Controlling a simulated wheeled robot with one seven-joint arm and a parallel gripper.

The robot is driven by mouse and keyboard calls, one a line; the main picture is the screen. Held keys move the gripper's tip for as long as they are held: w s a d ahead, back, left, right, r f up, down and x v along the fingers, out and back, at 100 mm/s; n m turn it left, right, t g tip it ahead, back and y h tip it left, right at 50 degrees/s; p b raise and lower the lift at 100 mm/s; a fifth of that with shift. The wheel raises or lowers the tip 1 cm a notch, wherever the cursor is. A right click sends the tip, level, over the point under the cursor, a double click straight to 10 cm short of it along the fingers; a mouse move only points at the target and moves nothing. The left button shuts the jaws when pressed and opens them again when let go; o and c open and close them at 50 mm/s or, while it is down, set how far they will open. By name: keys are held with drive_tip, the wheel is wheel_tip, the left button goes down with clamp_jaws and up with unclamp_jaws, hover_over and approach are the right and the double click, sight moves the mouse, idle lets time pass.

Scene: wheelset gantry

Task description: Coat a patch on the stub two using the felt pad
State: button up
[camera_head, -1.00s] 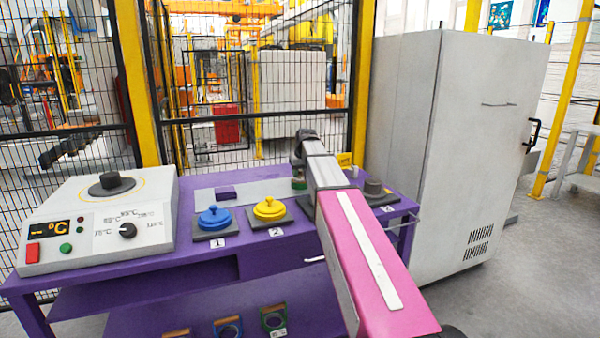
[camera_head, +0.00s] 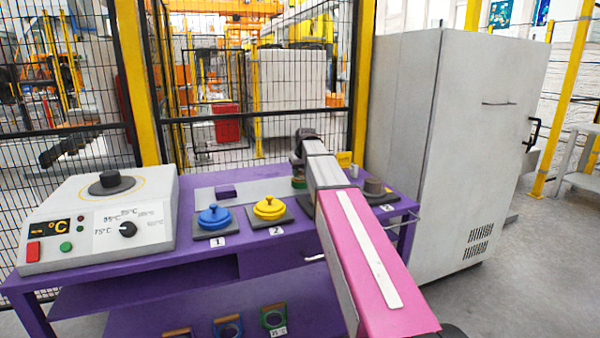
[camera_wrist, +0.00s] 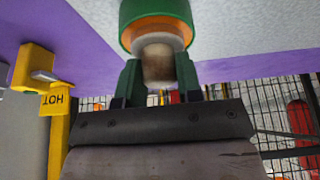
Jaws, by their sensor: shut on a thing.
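My gripper (camera_wrist: 160,85) is shut on the brown stem of a tool that I take to be the felt pad (camera_wrist: 158,18). The tool has a pale collar and a wide green head with an orange inner ring. In the head view the green head (camera_head: 298,183) shows below my gripper, over the bench's grey plate. I cannot tell whether it touches the plate. A stub (camera_head: 373,186) with a brownish top stands on a dark base to the right of my arm. Its tag is too small to read surely. My arm hides the bench left of it.
A blue lidded pot (camera_head: 214,217) tagged 1 and a yellow one (camera_head: 269,208) tagged 2 stand on the purple bench (camera_head: 190,258). A heater console (camera_head: 95,222) is at left, a grey cabinet (camera_head: 455,140) at right. A yellow HOT sign (camera_wrist: 55,102) is near my gripper.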

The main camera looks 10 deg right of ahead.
idle(0.3)
drive_tip(key=shift+r, duration=3.45)
